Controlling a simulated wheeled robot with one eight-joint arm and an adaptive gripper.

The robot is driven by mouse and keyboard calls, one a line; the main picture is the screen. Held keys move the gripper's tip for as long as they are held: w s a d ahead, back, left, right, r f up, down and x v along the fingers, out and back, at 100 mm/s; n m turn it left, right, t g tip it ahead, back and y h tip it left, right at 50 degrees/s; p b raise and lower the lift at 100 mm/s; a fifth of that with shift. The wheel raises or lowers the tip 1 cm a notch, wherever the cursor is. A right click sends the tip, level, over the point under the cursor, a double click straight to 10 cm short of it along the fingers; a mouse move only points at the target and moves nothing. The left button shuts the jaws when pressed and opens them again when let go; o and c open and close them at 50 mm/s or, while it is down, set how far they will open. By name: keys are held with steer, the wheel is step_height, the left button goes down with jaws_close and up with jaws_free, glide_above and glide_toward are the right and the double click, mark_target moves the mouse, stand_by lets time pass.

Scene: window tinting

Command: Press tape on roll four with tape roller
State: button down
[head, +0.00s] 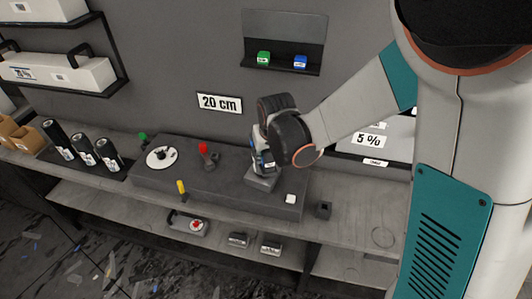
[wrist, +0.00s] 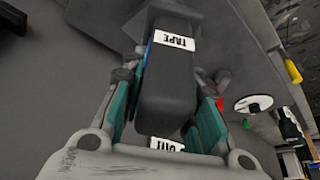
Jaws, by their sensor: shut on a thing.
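My gripper (head: 264,157) is over the right part of the raised dark bench block, pointing down. In the wrist view my gripper (wrist: 167,95) has its teal fingers on both sides of a dark, block-shaped tool with a white TAPE label (wrist: 165,85) and a blue edge, and is shut on it. I cannot tell whether this is the tape roller. Below my gripper in the head view is a grey block (head: 262,182); I cannot tell if it is the held tool's lower part or a stand. Black rolls (head: 82,149) stand in a row at the left; roll four cannot be singled out.
A white disc (head: 160,158), a red-topped tool (head: 206,155) and a small white block (head: 290,198) are on the raised block (head: 225,187). A yellow-handled tool (head: 182,190) is at its front edge. A shelf (head: 283,68) with green and blue boxes hangs behind. The bench right of the block is mostly clear.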

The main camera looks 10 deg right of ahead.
mark_target(270, 170)
stand_by(0.3)
steer(key=shift+s+d, duration=0.25)
steer(key=shift+s, duration=1.25)
steer(key=shift+s+d, duration=0.2)
steer(key=shift+s, duration=1.25)
